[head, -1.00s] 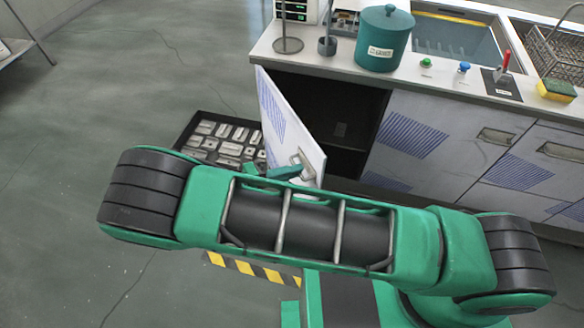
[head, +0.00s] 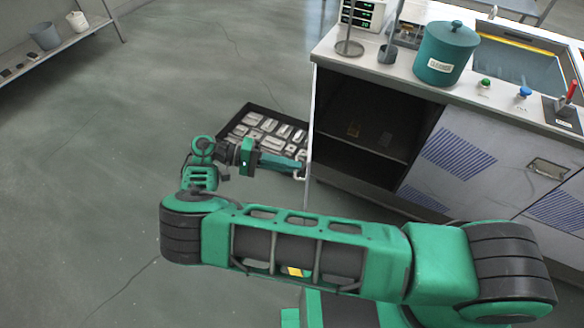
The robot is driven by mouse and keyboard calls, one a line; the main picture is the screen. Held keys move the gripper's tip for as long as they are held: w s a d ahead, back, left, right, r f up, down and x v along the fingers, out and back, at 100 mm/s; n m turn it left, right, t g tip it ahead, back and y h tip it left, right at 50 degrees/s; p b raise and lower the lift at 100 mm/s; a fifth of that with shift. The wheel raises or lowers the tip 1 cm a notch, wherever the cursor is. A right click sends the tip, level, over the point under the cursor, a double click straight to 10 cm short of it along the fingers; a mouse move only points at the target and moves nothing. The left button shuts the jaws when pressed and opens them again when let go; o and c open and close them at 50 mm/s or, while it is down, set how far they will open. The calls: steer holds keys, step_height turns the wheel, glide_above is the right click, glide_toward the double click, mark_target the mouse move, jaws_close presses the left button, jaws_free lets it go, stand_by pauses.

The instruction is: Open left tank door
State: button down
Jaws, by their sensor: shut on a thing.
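The left tank door (head: 309,140) stands wide open and shows almost edge-on as a thin pale strip at the left side of the cabinet opening. My gripper (head: 297,169) reaches from the left to the door's outer face and is shut on the door handle (head: 300,176). The handle is small here and its details are hard to make out. The open cabinet (head: 365,125) shows a dark, mostly empty inside with a shelf.
A black tray (head: 250,108) of metal parts lies on the floor behind my gripper. A teal lidded pot (head: 446,55) and a red lever (head: 571,92) are on the counter. Clear floor lies to the left, with a shelf (head: 62,48) at the far left.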

steer(key=shift+s+a+f, duration=0.1)
steer(key=shift+a+f, duration=0.05)
steer(key=c, duration=1.9)
jaws_free()
steer(key=shift+o, duration=0.2)
